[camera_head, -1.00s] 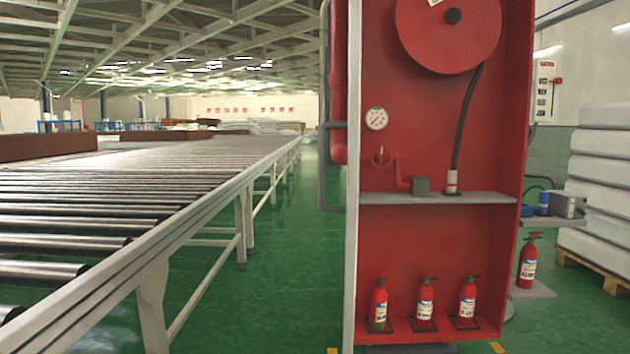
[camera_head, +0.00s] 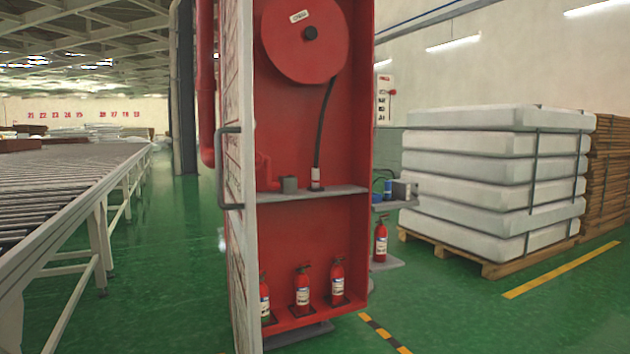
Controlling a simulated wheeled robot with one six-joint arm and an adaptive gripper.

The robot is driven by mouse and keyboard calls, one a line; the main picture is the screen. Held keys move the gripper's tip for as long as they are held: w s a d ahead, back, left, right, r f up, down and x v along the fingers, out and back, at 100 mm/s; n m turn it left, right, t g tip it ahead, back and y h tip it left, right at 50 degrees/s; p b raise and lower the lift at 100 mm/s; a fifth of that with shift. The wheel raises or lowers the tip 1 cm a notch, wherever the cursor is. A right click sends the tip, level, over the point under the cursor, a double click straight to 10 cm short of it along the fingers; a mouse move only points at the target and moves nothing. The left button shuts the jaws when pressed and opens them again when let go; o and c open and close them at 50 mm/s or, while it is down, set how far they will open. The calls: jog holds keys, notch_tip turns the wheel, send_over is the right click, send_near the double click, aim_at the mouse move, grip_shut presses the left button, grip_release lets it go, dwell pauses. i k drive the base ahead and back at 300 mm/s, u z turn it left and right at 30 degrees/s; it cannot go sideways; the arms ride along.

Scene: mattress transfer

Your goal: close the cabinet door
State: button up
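The red fire cabinet (camera_head: 330,236) stands upright in the middle of the head view, its inside exposed. Its door (camera_head: 240,270) stands open on the left side, seen nearly edge-on, with a dark bar handle (camera_head: 221,168) on its left face. Inside are a red hose reel (camera_head: 285,45), a grey shelf (camera_head: 300,194) and three small fire extinguishers, one of them the middle one (camera_head: 303,285). The door's edge partly covers the left extinguisher. My gripper is not in this view.
A roller conveyor (camera_head: 60,215) runs along the left. A stack of white mattresses (camera_head: 490,185) on a wooden pallet (camera_head: 470,258) stands at right. Another extinguisher (camera_head: 380,240) stands behind the cabinet. Green floor is clear between conveyor and door, and at front right.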

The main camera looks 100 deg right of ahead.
aim_at(238, 130)
jog(key=z, duration=2.05)
